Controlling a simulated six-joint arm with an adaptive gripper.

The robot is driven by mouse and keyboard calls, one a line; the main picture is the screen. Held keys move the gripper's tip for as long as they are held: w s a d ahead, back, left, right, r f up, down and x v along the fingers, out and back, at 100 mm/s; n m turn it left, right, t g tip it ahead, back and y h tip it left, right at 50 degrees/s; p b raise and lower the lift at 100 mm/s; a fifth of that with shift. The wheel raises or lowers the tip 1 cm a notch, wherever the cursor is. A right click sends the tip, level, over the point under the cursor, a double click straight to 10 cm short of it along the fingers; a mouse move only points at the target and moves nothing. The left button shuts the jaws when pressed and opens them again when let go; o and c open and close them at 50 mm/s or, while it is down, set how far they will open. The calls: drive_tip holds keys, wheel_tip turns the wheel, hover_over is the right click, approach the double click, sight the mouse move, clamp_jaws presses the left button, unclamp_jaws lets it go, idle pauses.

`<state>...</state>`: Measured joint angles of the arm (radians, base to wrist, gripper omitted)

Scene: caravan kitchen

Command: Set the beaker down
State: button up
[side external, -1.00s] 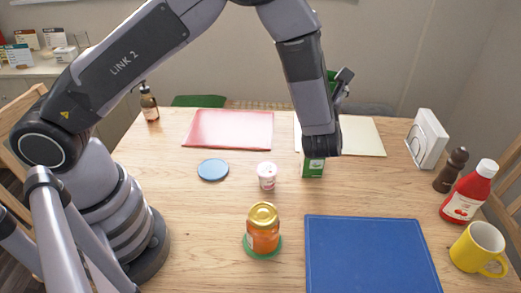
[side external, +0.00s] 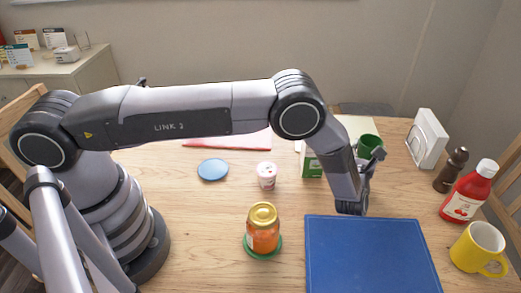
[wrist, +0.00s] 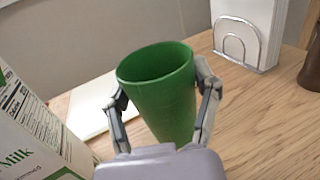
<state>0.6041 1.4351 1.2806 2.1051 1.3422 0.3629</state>
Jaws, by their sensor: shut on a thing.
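The green beaker (side external: 369,142) is upright or nearly so, with its open mouth up. My gripper (side external: 372,165) is shut on it, with one finger on each side. In the wrist view the beaker (wrist: 158,90) sits between the two fingers (wrist: 162,98), and its inside looks empty. Its lower end is hidden behind my gripper in both views, so I cannot tell whether it touches the wooden table (side external: 200,225).
A milk carton (side external: 312,165) stands just left of the beaker. A napkin holder (side external: 427,140), pepper mill (side external: 451,170), ketchup bottle (side external: 470,192) and yellow mug (side external: 479,246) line the right. A blue board (side external: 370,255) lies in front, an orange jar (side external: 263,232) left of it.

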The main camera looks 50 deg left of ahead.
drive_tip(key=shift+f, duration=2.2)
drive_tip(key=o, duration=1.1)
drive_tip(key=shift+f, duration=0.1)
